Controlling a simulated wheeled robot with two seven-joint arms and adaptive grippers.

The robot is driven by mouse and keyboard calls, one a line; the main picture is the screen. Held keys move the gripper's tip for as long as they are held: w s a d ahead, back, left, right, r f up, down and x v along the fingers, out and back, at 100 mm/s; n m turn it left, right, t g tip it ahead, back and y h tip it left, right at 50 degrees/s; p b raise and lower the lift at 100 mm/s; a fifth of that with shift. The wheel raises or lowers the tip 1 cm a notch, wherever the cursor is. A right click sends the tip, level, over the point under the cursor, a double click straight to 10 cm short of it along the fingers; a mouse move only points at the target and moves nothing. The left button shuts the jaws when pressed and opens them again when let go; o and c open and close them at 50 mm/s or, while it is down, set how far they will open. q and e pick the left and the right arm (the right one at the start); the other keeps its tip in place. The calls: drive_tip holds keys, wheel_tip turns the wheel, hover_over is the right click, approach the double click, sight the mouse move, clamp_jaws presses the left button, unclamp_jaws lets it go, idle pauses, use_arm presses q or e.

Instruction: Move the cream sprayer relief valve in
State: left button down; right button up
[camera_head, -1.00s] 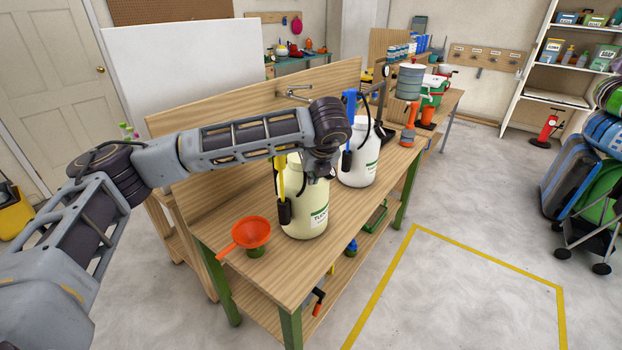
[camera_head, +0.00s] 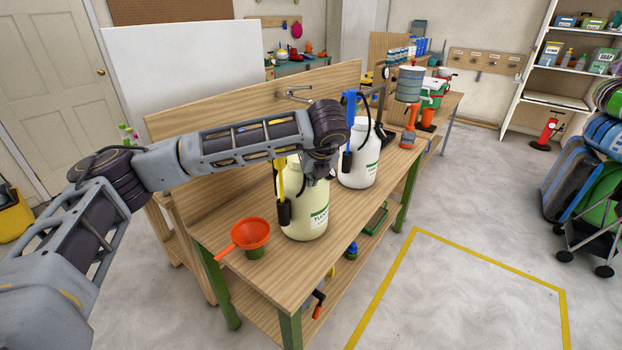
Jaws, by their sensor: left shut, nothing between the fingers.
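The cream sprayer (camera_head: 304,218) stands upright on the wooden workbench (camera_head: 263,272), with a yellow handle (camera_head: 280,178) and a black part on its left side. Its top is largely covered by my left arm, and I cannot make out its relief valve. My left gripper (camera_head: 318,173) points down from the wrist at the top of the cream sprayer, small and partly hidden. It is shut with nothing in it; whether it touches the sprayer I cannot tell. My right gripper is not in view.
A white sprayer (camera_head: 359,160) with a blue handle stands just behind. An orange funnel (camera_head: 250,233) is at the bench's front left. A grey and orange device (camera_head: 408,100) is farther back. A wooden back panel (camera_head: 210,130) borders the bench.

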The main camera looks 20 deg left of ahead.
use_arm(q)
drive_tip(key=shift+v, duration=1.95)
drive_tip(key=v, duration=1.2)
